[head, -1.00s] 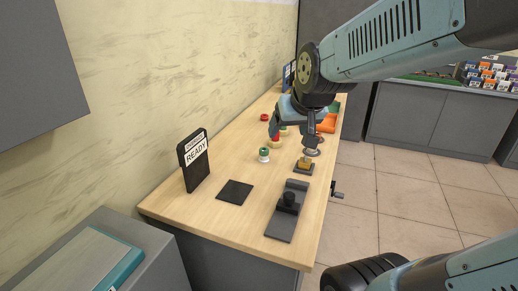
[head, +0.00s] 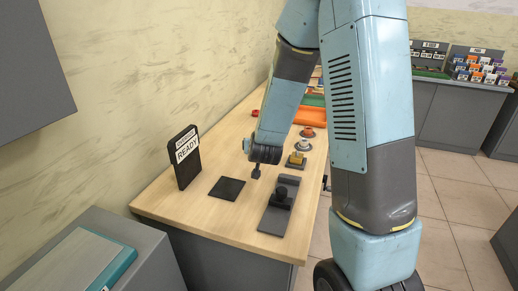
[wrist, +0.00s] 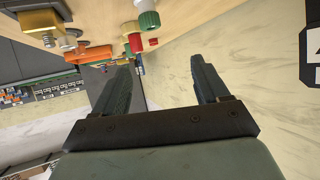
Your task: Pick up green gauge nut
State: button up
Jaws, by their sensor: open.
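The green gauge nut (wrist: 149,20) shows at the top of the wrist view, green with a white part, on the wooden bench. It lies beyond and above the gap between my fingers in that picture, not between them. In the head view it is hidden behind my arm. My gripper (wrist: 160,78) is open with nothing between its two dark fingers. In the head view my gripper (head: 251,159) is low over the bench, near the black square pad.
A black square pad (head: 227,189), a dark clamp fixture (head: 279,205) and a READY sign (head: 186,157) stand at the near end. A brass block on a dark base (head: 296,161) is at the right edge. A red part (wrist: 133,43) lies beyond the nut.

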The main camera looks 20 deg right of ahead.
jog(key=shift+t+h, duration=0.4)
jog(key=shift+h, duration=0.1)
jog(key=w+f, duration=0.2)
jog(key=w, duration=0.1)
jog(key=w+d+f, duration=0.1)
jog(key=w+f, duration=0.2)
jog(key=w+d+f, duration=0.1)
jog(key=w+f, duration=0.1)
jog(key=shift+w+d+f, duration=0.1)
jog(key=shift+w+f, duration=0.2)
jog(key=shift+w, duration=0.1)
jog(key=shift+r+x, duration=0.1)
jog(key=shift+x, duration=1.15)
jog(key=shift+r+x, duration=0.15)
jog(key=shift+x, duration=1.15)
jog(key=shift+w, duration=0.1)
jog(key=c, duration=1.1)
